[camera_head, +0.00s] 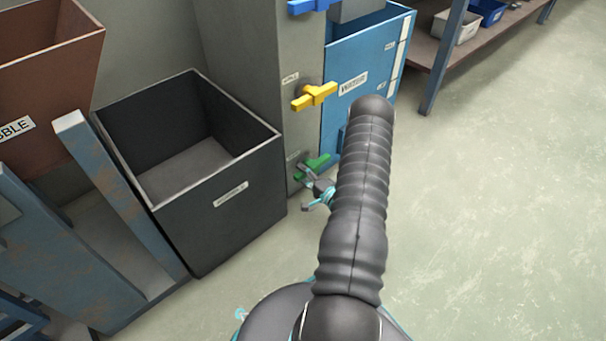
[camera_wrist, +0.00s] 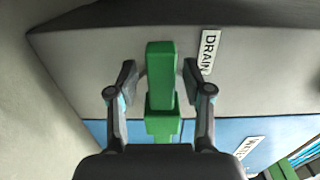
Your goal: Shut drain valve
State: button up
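The green drain valve handle (camera_head: 319,161) sits low on the grey panel in the head view, partly hidden by my gripper (camera_head: 311,174). In the wrist view the green handle (camera_wrist: 160,90) runs up the middle of the picture, beside a white DRAIN label (camera_wrist: 209,51). My gripper (camera_wrist: 159,76) is open, with one finger on each side of the handle. A gap shows between each finger and the handle, so it is not gripped. Most of my gripper is hidden behind my arm in the head view.
A yellow valve handle (camera_head: 314,96) and a blue one (camera_head: 309,5) sit above on the same panel. A blue tank labelled WATER (camera_head: 350,60) stands to the right. A dark open bin (camera_head: 235,215) stands close on the left. The floor at right (camera_head: 500,200) is clear.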

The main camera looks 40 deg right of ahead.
jog(key=s+d, duration=0.1)
jog(key=s, duration=1.1)
jog(key=shift+d, duration=0.1)
dwell(0.4)
